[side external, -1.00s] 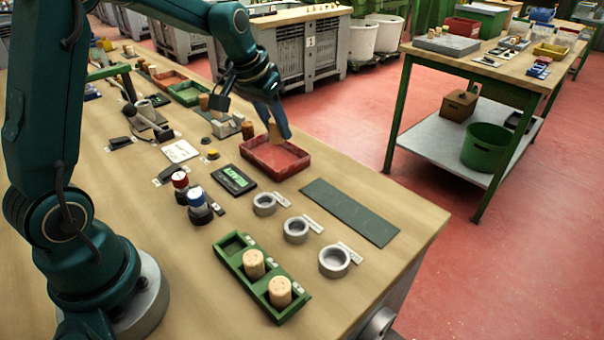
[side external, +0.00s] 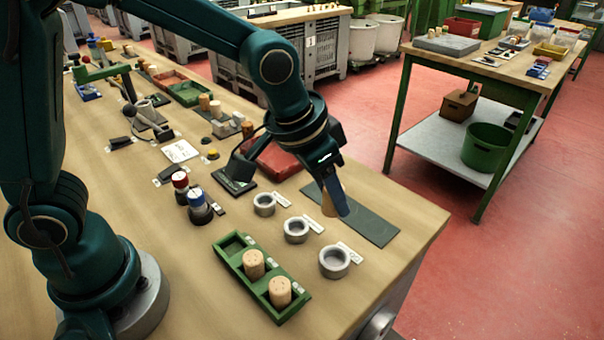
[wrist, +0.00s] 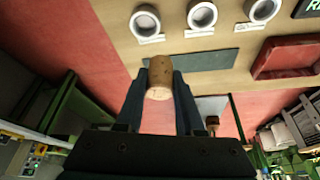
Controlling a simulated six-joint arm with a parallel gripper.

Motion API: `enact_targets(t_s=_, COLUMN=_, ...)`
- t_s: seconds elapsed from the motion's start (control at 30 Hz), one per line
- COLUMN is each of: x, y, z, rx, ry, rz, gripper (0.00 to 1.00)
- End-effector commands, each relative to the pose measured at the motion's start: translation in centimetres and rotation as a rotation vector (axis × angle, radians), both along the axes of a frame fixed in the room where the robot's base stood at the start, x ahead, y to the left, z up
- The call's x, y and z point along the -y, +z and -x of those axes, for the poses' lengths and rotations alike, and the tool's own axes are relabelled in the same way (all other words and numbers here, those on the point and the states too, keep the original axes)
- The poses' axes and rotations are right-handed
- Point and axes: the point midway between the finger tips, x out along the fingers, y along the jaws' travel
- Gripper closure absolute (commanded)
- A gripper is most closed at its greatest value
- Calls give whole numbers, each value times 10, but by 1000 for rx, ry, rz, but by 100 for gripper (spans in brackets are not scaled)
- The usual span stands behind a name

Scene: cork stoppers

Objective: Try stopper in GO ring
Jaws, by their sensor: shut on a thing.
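My gripper (side external: 338,199) is shut on a tan cork stopper (side external: 328,204), held above the dark mat. In the wrist view the stopper (wrist: 159,76) sits between both fingers, its pale end toward the camera. Three grey rings stand in a row on the bench: a small one (side external: 264,205), a middle one (side external: 296,231) and a near one (side external: 334,262). They also show at the top of the wrist view (wrist: 202,15). Their small labels are too small to read, so I cannot tell which is the GO ring. The stopper is apart from all three.
A green rack (side external: 233,262) holds two stoppers in its nearer slots; its far slot is empty. The dark mat (side external: 376,232) lies right of the rings. A red tray (side external: 281,165) is partly hidden by my arm. Red- and blue-topped items (side external: 198,205) stand to the left.

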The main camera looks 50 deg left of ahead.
Motion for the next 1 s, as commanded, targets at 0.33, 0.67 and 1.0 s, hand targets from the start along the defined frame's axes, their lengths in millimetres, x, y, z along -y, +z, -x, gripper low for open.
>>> enact_targets(t_s=0.33, x=27, y=-4, z=15, rx=2, ry=-94, rz=0, gripper=100)
enact_targets(t_s=0.67, x=26, y=-31, z=15, rx=1, ry=-91, rz=-2, gripper=100)
enact_targets(t_s=1.0, x=26, y=-56, z=14, rx=2, ry=-91, rz=-1, gripper=100)
